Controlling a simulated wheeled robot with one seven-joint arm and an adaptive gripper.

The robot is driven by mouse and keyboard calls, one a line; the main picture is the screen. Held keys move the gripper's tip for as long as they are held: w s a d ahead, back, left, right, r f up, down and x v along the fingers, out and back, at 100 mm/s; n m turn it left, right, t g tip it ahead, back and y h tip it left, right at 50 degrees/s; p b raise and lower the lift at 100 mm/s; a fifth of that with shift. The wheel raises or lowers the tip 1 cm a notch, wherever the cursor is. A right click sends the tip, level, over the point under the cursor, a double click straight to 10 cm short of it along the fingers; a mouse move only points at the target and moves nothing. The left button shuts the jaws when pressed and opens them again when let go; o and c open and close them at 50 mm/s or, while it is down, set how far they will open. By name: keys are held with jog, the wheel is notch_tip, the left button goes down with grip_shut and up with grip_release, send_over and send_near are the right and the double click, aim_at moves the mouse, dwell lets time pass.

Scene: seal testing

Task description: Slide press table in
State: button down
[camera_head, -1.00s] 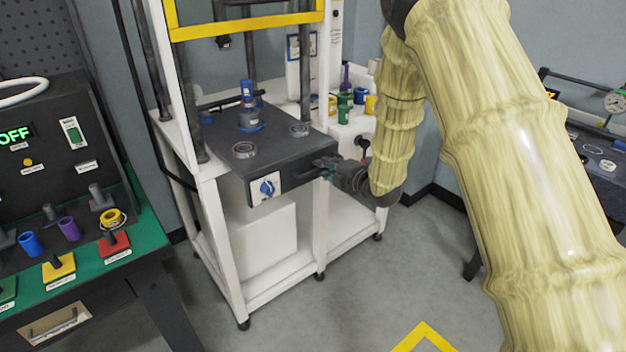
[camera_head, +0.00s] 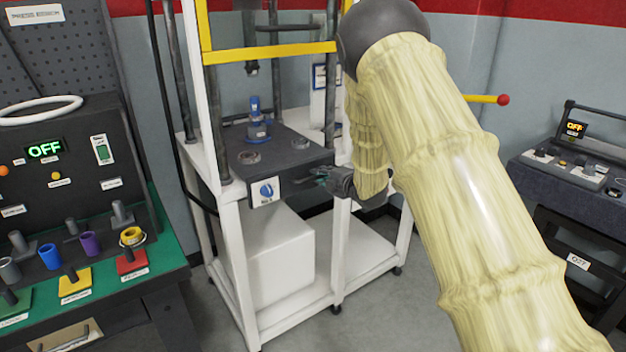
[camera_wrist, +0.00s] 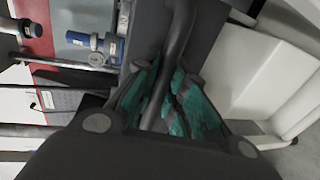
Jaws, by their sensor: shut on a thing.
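The press table (camera_head: 283,155) is a dark grey slab in a white press frame (camera_head: 239,255). A blue fixture (camera_head: 256,122) and grey rings stand on it. A label with a blue mark (camera_head: 265,191) is on its front face. Its front edge is near the front posts. My gripper (camera_head: 326,178) is at the table's front right edge. In the wrist view, its teal finger pads (camera_wrist: 165,105) are shut around the dark curved handle bar (camera_wrist: 178,45). The blue fixture also shows there (camera_wrist: 88,40). My arm hides the right side of the press.
A yellow bar (camera_head: 270,52) crosses the press above the table. A green-topped bench (camera_head: 165,250) with colored parts and an OFF display stands left. A dark bench (camera_head: 570,195) stands right. A red-knobbed lever (camera_head: 503,100) shows behind my arm.

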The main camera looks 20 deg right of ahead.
jog(key=shift+w+r, duration=0.1)
jog(key=shift+r, duration=0.05)
jog(key=c, duration=1.7)
grip_release()
jog(key=shift+o, duration=1.2)
jog(key=shift+w+a+f, duration=0.1)
jog(key=shift+w+f, duration=0.1)
jog(key=shift+s, duration=0.1)
jog(key=v, duration=1.2)
